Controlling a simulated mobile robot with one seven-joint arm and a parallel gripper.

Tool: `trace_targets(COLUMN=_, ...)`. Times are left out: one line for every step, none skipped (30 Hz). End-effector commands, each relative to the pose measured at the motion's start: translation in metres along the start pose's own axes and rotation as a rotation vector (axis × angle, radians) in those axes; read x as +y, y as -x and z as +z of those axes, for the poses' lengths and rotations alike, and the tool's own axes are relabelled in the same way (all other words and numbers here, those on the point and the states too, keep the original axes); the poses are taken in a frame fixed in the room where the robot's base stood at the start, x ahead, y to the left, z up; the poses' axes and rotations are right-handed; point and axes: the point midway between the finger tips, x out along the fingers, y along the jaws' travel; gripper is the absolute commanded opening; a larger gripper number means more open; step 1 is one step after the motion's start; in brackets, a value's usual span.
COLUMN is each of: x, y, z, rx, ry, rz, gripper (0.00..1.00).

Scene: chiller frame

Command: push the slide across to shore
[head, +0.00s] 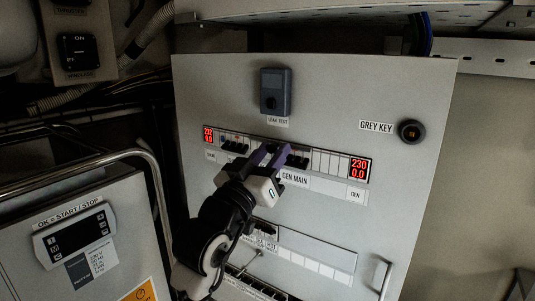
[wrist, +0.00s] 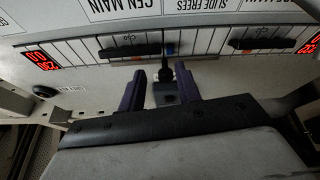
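My gripper (head: 272,152) has purple fingers and is in front of the middle of the breaker row (head: 325,163) on the pale panel. In the wrist view, which shows the panel upside down, its fingers (wrist: 160,72) stand apart with a gap between them. The slide is not clear in the head view, where my gripper covers that spot. A "SLIDE FREES" label is partly visible beside "GEN MAIN".
Red displays sit at the row's left (head: 208,135) and right (head: 359,169) ends. A leak test box (head: 276,92) juts out above, and a grey key switch (head: 411,131) is at the right. A metal rail (head: 150,165) and controller (head: 75,235) stand at the left.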

Motion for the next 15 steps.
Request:
trace_targets(x=-0.001, y=0.000, z=0.000, rx=0.001, ry=0.000, rz=-0.001, gripper=0.38)
trace_targets(x=-0.001, y=0.000, z=0.000, rx=0.001, ry=0.000, rz=-0.002, gripper=0.38)
trace_targets(x=-0.001, y=0.000, z=-0.001, rx=0.001, ry=-0.001, rz=-0.002, gripper=0.38)
trace_targets(x=-0.001, y=0.000, z=-0.001, rx=0.001, ry=-0.001, rz=-0.003, gripper=0.38)
trace_targets(x=-0.001, y=0.000, z=-0.001, rx=0.001, ry=-0.001, rz=-0.003, gripper=0.38)
trace_targets(x=-0.002, y=0.000, z=-0.001, rx=0.001, ry=-0.001, rz=-0.003, gripper=0.38)
trace_targets(x=-0.002, y=0.000, z=-0.001, rx=0.002, ry=-0.001, rz=-0.004, gripper=0.38)
trace_targets(x=-0.002, y=0.000, z=-0.001, rx=0.002, ry=-0.001, rz=-0.004, gripper=0.38)
trace_targets(x=-0.002, y=0.001, z=-0.001, rx=0.002, ry=-0.001, rz=-0.004, gripper=0.38)
trace_targets(x=-0.002, y=0.003, z=-0.001, rx=0.002, ry=-0.001, rz=-0.005, gripper=0.38)
trace_targets(x=-0.002, y=0.004, z=0.000, rx=0.003, ry=-0.001, rz=-0.005, gripper=0.38)
trace_targets(x=-0.003, y=0.008, z=0.000, rx=0.003, ry=-0.002, rz=-0.006, gripper=0.38)
trace_targets(x=-0.003, y=0.012, z=0.001, rx=0.003, ry=-0.002, rz=-0.006, gripper=0.38)
trace_targets(x=-0.003, y=0.017, z=0.001, rx=0.003, ry=-0.001, rz=-0.006, gripper=0.38)
trace_targets(x=-0.003, y=0.024, z=0.002, rx=0.004, ry=-0.001, rz=-0.007, gripper=0.38)
